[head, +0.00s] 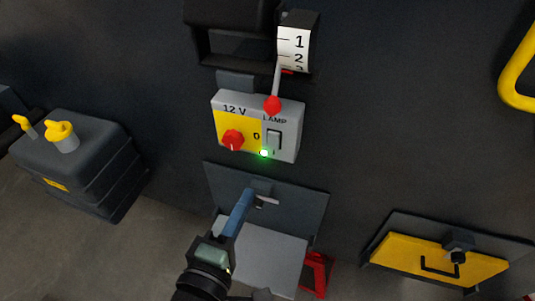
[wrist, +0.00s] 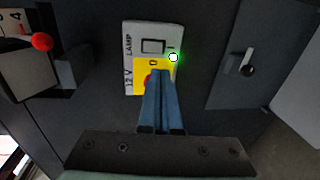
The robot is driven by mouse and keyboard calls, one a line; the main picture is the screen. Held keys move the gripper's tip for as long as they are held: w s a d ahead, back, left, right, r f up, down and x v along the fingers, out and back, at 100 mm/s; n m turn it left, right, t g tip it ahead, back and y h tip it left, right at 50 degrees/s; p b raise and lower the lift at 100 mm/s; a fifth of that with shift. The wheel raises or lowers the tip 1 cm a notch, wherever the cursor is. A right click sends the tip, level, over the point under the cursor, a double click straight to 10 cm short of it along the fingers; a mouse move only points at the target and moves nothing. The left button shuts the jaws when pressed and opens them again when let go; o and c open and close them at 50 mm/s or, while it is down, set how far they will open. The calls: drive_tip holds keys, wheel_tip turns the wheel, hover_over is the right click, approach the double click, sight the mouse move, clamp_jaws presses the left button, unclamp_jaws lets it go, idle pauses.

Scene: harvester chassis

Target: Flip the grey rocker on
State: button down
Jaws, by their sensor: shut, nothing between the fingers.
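The grey rocker (head: 274,140) is set in the light grey right part of a switch panel (head: 288,109) marked "12 V" and "LAMP". It also shows in the wrist view (wrist: 153,46), unobstructed. A small green light (head: 264,153) glows at the panel's lower edge, near the rocker. I cannot tell which way the rocker is tilted. My gripper (head: 249,191) has blue fingers, shut and empty, below the panel in the head view. In the wrist view the fingertips (wrist: 160,73) overlap the panel's yellow part, pointing toward the rocker and apparently short of it.
A red knob (head: 232,140) sits on the panel's yellow part, partly hidden by my fingers in the wrist view. A red-tipped lever (head: 272,104) hangs over the panel's top edge. A grey plate with a small latch (head: 267,201) lies below. A black tank (head: 75,160) stands left.

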sight(272, 148)
drive_tip(key=p+x, duration=0.2)
drive_tip(key=x, duration=1)
drive_tip(key=shift+w, duration=0.15)
drive_tip(key=shift+f, duration=0.1)
drive_tip(key=shift+w+d+b, duration=0.1)
drive_tip(key=shift+w+b, duration=0.1)
drive_tip(key=shift+b, duration=0.6)
